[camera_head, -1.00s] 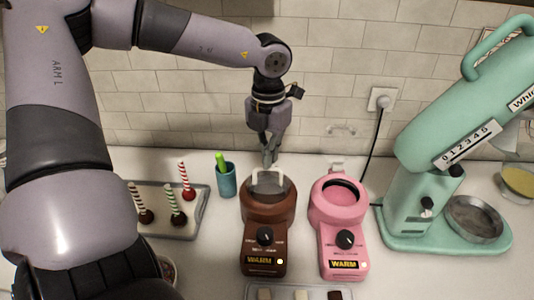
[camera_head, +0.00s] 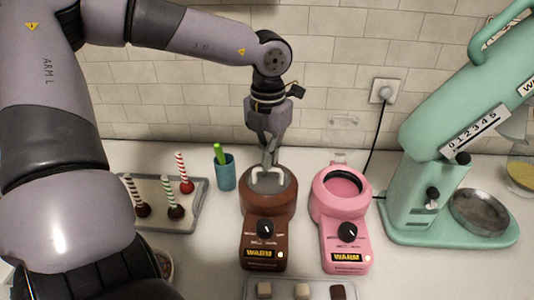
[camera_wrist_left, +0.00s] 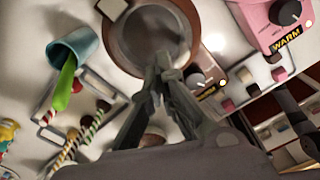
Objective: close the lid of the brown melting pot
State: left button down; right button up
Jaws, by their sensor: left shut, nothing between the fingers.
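The brown melting pot (camera_head: 268,210) stands on the counter with its dial and lit WARM label facing me. A clear lid (camera_head: 268,181) with a pale edge appears to lie over its round opening; I cannot tell whether it is fully seated. The brown rim (camera_wrist_left: 112,45) and the greyish round top also show in the left wrist view. My left gripper (camera_head: 268,160) is shut and empty, pointing down at the back edge of the pot's top. In the left wrist view its fingertips (camera_wrist_left: 165,75) overlap the rim; contact is unclear. My right gripper is not in view.
A pink melting pot (camera_head: 326,203) stands close on the right. A blue cup (camera_head: 225,177) and a tray of cake pops (camera_head: 200,205) are on the left. A mint mixer (camera_head: 415,205) stands at right. A tray of small blocks (camera_head: 320,292) lies in front.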

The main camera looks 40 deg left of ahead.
pick_arm(q)
jog(key=shift+s+d+f+b, duration=0.15)
jog(key=shift+f+b, duration=0.15)
jog(key=shift+f, duration=0.15)
jog(key=shift+r+p, duration=0.6)
jog(key=shift+r, duration=0.4)
jog(key=shift+r+p, duration=0.9)
jog(key=shift+r, duration=1.3)
